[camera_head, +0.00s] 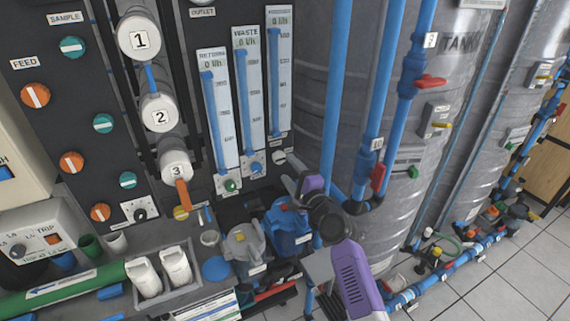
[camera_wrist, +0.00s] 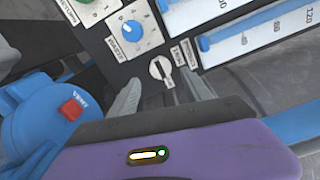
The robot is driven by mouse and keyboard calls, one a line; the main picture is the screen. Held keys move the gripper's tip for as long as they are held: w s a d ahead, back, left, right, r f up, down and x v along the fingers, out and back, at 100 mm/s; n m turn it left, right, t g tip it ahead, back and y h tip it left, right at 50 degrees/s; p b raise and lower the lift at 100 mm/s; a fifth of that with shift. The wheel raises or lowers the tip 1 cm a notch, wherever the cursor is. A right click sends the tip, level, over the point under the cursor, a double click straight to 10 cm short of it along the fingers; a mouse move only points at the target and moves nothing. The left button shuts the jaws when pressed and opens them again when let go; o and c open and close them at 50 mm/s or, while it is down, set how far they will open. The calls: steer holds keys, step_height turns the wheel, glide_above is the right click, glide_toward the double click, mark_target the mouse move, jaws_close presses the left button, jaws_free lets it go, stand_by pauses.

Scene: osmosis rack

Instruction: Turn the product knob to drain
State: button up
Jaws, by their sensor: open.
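The product knob (camera_head: 279,157) is a small white knob below the product flow meter on the dark panel. In the wrist view the white knob (camera_wrist: 160,69) shows near the centre, with small white labels at its right and lower right, too small to read surely. Its pointer looks slanted. My gripper (camera_head: 289,184) is open and empty, just in front of and below the knob in the head view. In the wrist view its two grey fingers (camera_wrist: 160,95) point toward the knob, one on each side of it in the picture. I see no contact.
A blue knob (camera_wrist: 131,29) on a white plate sits beside the white knob. Flow meters (camera_head: 280,70) rise above. A blue pump (camera_head: 288,230) with a red switch stands close below my gripper. A grey tank (camera_head: 312,100) and blue pipes (camera_head: 338,100) stand to the right.

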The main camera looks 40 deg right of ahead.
steer(key=shift+v, duration=1.35)
steer(key=s+a+n+g+y, duration=0.1)
steer(key=s+a+n, duration=0.7)
steer(key=s, duration=0.6)
steer(key=s+a+n+y, duration=0.2)
steer(key=s+a+n, duration=0.5)
steer(key=s, duration=0.7)
steer(key=s+a+n+g+y, duration=0.1)
steer(key=s+a+n+y, duration=0.1)
steer(key=s+a+n, duration=0.6)
steer(key=s+a, duration=0.3)
steer(key=s, duration=0.4)
steer(key=shift+f+n+g, duration=0.25)
steer(key=shift+n+g, duration=0.05)
